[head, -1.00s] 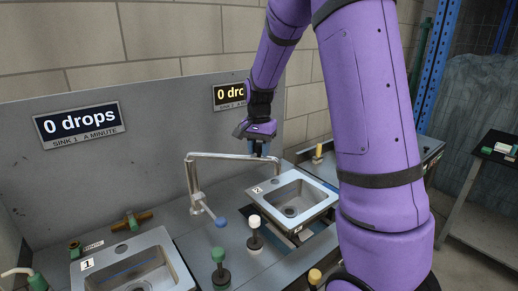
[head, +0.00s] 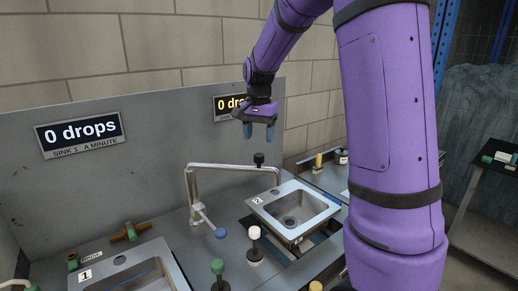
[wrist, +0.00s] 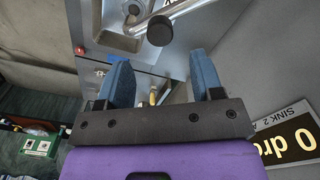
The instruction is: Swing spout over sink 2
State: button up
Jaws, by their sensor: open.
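The spout (head: 225,167) is a bent metal tube rising from a base between the sinks. Its far end turns down at the back rim of sink 2 (head: 262,200); I cannot tell exactly how far it reaches over the basin. A black knob (head: 259,158) stands on the tube, and it also shows in the wrist view (wrist: 160,30). My gripper (head: 258,133) is open and empty, with its blue fingers above the knob and apart from it. In the wrist view my gripper (wrist: 162,78) shows both fingers spread, the knob beyond them.
A lever with a blue ball (head: 221,233) sticks out from the spout's base. White-topped (head: 254,233) and green-topped (head: 217,267) knobs stand in front. Sink 1 (head: 85,276) is at lower left. A grey back panel (head: 165,110) carries the drop signs.

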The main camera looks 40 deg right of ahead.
jog(key=shift+r, duration=1.2)
jog(key=shift+s+a+r, duration=0.15)
jog(key=shift+s+r, duration=0.05)
jog(key=s+a+r+n+t, duration=0.1)
jog(key=s+a+n, duration=0.2)
jog(key=s, duration=0.6)
jog(key=s+a+r+n+t, duration=0.2)
jog(key=s+a+n, duration=0.2)
jog(key=s, duration=0.5)
jog(key=s+a+r+n+t, duration=0.1)
jog(key=s+a+n, duration=0.3)
jog(key=s, duration=0.5)
jog(key=shift+s+a+r+t, duration=0.25)
jog(key=shift+s+a+t, duration=0.15)
jog(key=shift+a+t, duration=0.25)
